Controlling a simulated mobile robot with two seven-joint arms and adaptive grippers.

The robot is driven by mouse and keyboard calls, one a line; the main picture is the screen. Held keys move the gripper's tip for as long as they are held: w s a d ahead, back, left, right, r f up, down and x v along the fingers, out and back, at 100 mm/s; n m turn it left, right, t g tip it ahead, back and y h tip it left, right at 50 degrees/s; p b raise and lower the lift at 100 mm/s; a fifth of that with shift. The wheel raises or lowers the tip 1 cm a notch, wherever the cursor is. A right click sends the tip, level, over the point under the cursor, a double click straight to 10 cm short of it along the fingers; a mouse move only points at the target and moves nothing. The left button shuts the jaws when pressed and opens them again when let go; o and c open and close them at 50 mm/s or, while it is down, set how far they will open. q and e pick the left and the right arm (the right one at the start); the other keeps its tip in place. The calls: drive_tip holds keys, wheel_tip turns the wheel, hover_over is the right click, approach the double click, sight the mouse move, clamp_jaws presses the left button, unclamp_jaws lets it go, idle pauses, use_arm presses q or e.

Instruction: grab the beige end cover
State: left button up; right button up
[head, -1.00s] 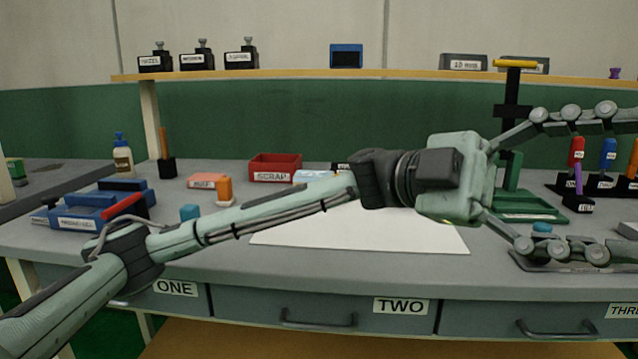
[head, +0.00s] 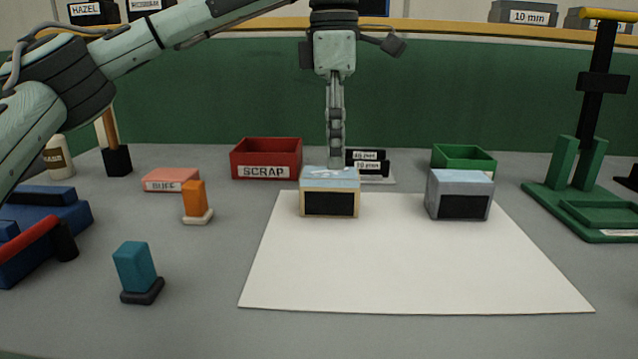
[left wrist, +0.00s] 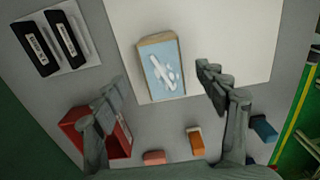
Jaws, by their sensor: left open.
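The beige end cover (head: 330,192) stands on the back left part of the white sheet (head: 420,280), with a dark front panel and a pale blue top. In the left wrist view the beige end cover (left wrist: 161,68) shows its blue top with white marks, between and ahead of the fingers. My left gripper (head: 336,160) points down just above and behind it in the head view. Its fingers also show in the left wrist view (left wrist: 160,92), spread wide and empty. A similar grey end cover (head: 460,195) stands to the right on the sheet. My right gripper is out of view.
A red SCRAP box (head: 266,158) and small black labelled blocks (head: 367,163) stand close behind the beige cover. A green box (head: 463,159) and green press (head: 590,190) are at right. Orange (head: 194,197) and teal (head: 135,268) pieces are at left. The sheet's front is clear.

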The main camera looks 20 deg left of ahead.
sight(337, 172)
use_arm(q)
drive_tip(key=shift+s+d+f+y, duration=0.2)
drive_tip(key=shift+d+f+y, duration=0.1)
drive_tip(key=shift+d, duration=0.2)
drive_tip(key=f, duration=0.6)
drive_tip(key=shift+w+a+f, duration=0.1)
drive_tip(key=shift+a+f, duration=0.2)
drive_tip(key=shift+f, duration=0.05)
drive_tip(key=c, duration=1.3)
drive_tip(key=shift+c, duration=0.2)
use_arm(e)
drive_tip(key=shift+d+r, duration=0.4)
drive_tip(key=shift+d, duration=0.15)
use_arm(q)
drive_tip(key=shift+r, duration=0.1)
